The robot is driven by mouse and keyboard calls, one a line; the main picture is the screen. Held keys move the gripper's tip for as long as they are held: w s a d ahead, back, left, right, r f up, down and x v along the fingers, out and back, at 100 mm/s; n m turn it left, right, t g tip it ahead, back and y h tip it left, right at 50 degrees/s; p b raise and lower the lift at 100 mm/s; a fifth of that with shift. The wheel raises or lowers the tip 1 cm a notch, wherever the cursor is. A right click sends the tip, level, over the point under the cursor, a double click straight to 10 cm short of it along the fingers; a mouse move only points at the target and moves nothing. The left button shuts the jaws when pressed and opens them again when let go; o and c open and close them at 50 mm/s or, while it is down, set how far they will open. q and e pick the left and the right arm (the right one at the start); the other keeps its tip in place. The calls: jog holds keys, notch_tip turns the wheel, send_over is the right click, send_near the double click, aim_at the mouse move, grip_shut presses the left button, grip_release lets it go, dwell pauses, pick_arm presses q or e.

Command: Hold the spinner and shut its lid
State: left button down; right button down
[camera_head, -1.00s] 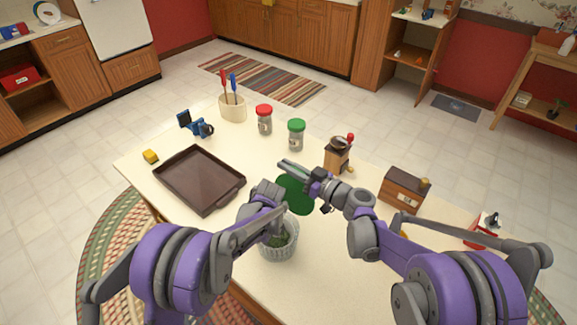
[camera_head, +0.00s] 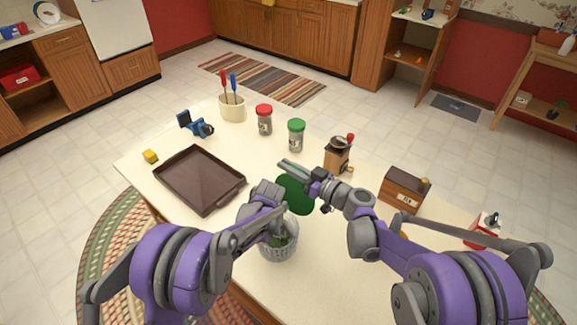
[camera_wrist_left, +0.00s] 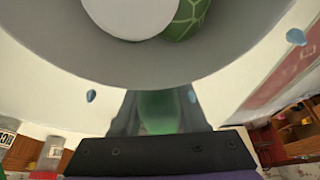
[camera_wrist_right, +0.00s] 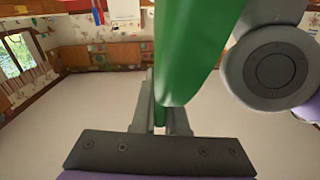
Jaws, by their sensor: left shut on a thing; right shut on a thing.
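The spinner (camera_head: 278,248) is a clear round bowl with a pale ribbed part and green contents, at the table's front edge in the head view. My left gripper (camera_head: 274,228) is shut on its rim and hides part of it. In the left wrist view, the bowl wall (camera_wrist_left: 150,68) runs past the fingers (camera_wrist_left: 155,112). The dark green lid (camera_head: 294,194) is up behind the bowl, tilted and apart from it. My right gripper (camera_head: 300,172) is shut on the lid's edge. The lid also shows edge-on between the fingers in the right wrist view (camera_wrist_right: 190,50).
A green-capped jar (camera_head: 296,136), a red-capped jar (camera_head: 264,120), a grinder (camera_head: 338,155) and a wooden box (camera_head: 404,190) stand behind and right. The table between tray and jars is clear.

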dwell(0.3)
jog(key=shift+s+a+r, duration=0.1)
jog(key=shift+s+a, duration=0.55)
jog(key=shift+s, duration=0.3)
jog(key=c, duration=0.9)
grip_release()
jog(key=shift+w, duration=0.1)
jog(key=shift+c, duration=0.2)
jog(key=shift+d, duration=0.1)
jog(key=v, duration=1.2)
jog(key=shift+c, duration=0.3)
